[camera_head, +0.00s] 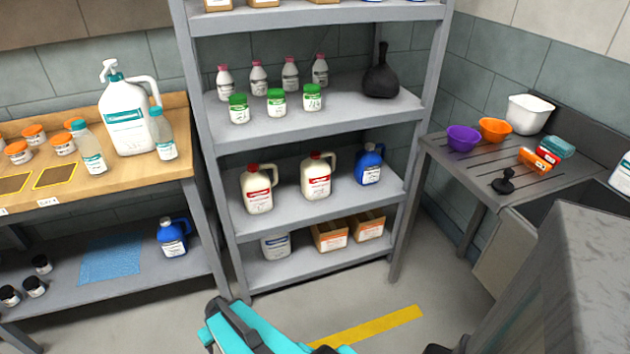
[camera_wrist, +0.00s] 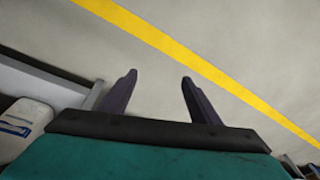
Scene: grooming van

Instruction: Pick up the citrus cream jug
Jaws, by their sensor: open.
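Two cream-white jugs with red caps and red labels stand upright on the rack's third shelf down in the head view: a left jug (camera_head: 257,190) and a right jug (camera_head: 318,177). The label print is too small to read, so I cannot tell which one is the citrus cream jug. My gripper (camera_wrist: 159,76) is open and empty in the wrist view, its two dark fingers apart above bare floor. Neither red-capped jug shows in the wrist view. In the head view my teal arm is at the bottom edge, below and in front of the rack.
A blue jug (camera_head: 369,164) stands right of the red-capped jugs. A white container (camera_head: 276,245) and orange-labelled boxes (camera_head: 330,236) sit on the shelf below. A workbench (camera_head: 178,118) is left; a sink counter (camera_head: 455,165) is right. Floor with a yellow stripe (camera_head: 370,326) is clear.

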